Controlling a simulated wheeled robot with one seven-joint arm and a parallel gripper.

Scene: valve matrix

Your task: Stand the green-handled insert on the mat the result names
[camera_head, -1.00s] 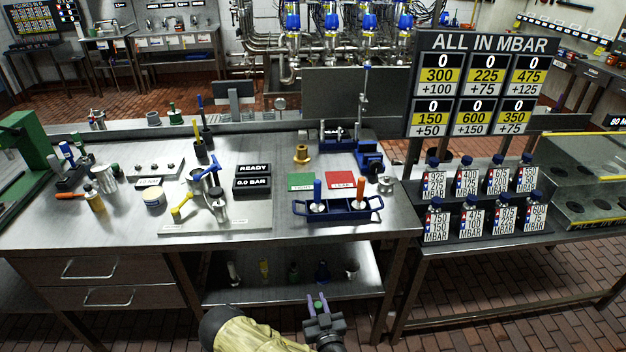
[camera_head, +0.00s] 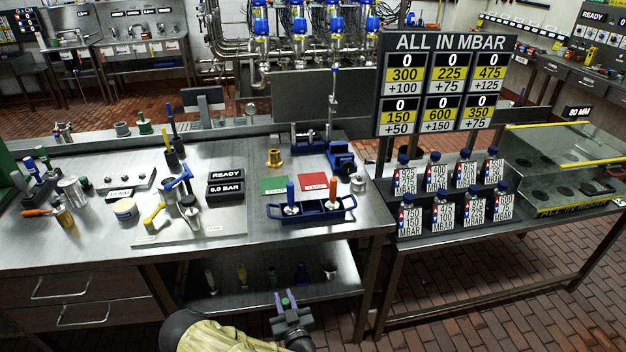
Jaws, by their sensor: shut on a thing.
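My gripper (camera_head: 287,306) is at the bottom of the head view, low in front of the workbench. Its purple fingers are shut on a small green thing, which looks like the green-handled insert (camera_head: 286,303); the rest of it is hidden. The green mat (camera_head: 270,187) and the red mat (camera_head: 313,180) lie side by side on the bench, both bare. Their labels are too small to read. The bench display (camera_head: 226,181) reads READY and 0.0 BAR.
A brass fitting (camera_head: 274,158) and a blue vise-like device (camera_head: 341,157) stand behind the mats. A plate with yellow and blue valve handles (camera_head: 190,215) is left of them. Small items stand on the shelf (camera_head: 270,285) below. Labelled bottles (camera_head: 440,205) fill the right table.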

